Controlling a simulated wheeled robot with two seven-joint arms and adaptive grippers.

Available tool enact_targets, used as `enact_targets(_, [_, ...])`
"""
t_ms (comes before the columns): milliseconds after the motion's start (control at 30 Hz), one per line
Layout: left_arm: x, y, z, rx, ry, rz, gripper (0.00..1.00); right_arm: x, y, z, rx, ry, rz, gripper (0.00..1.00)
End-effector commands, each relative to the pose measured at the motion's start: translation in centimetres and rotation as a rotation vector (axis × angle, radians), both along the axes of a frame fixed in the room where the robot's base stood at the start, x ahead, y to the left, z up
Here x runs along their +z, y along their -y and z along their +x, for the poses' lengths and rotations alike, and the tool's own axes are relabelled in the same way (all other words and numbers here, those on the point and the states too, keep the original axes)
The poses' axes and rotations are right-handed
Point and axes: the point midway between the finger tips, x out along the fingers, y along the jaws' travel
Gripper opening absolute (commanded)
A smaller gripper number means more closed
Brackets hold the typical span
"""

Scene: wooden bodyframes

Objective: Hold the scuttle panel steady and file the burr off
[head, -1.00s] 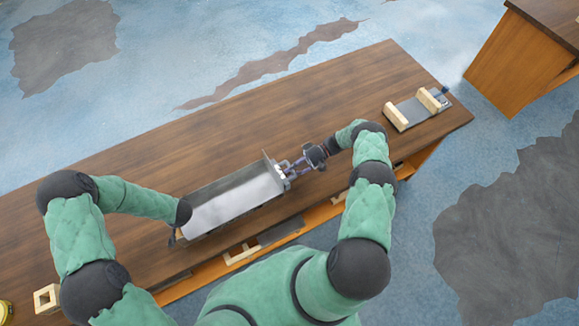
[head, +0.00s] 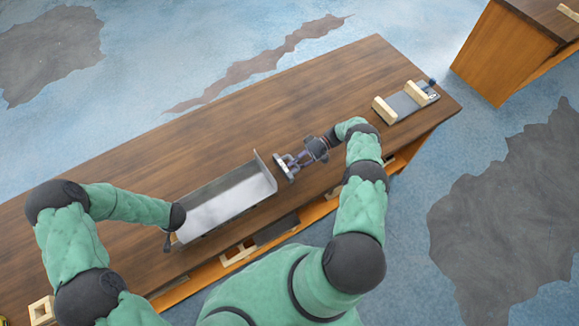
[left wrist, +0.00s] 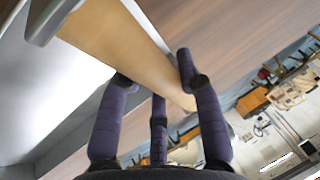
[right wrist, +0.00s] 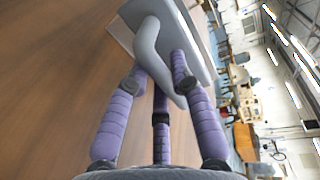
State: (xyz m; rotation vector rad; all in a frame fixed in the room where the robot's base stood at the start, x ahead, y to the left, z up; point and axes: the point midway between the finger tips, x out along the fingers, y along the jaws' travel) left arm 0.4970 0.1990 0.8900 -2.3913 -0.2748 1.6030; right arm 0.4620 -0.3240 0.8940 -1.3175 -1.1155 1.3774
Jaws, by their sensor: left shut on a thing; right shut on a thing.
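The scuttle panel (head: 225,203), a long grey metal trough with an upright plate at its right end, lies along the bench's front side. My left gripper (head: 170,241), mostly hidden by its wrist in the head view, is at the panel's left end. In the left wrist view its fingers (left wrist: 158,85) are shut on a pale wooden piece (left wrist: 125,45) beside the grey sheet. My right gripper (head: 288,166) is shut on a grey file (head: 282,170) with a flat plate and curved handle (right wrist: 150,45). The file is just right of the end plate, with a small gap. I cannot make out the burr.
A grey plate with two pale wooden blocks (head: 385,109) lies at the bench's right end. A wooden block with a hole (head: 41,310) is at the lower left. The bench top (head: 250,120) behind the panel is clear. Another wooden bench (head: 515,50) stands at the upper right.

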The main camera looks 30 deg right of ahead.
Motion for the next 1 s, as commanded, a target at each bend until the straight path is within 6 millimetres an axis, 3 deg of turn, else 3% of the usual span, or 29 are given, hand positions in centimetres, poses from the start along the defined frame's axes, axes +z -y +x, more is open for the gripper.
enact_targets(567, [-0.1, -0.1, -0.1, 0.005, -0.003, -0.001, 0.0, 0.1, 1.5, 0.1, -0.002, 0.001, -0.001, 0.0])
enact_targets(1000, [-0.1, -0.1, -0.1, 0.006, -0.002, 0.0, 0.0, 0.1, 4.2, 0.2, -0.002, 0.002, -0.001, 0.0])
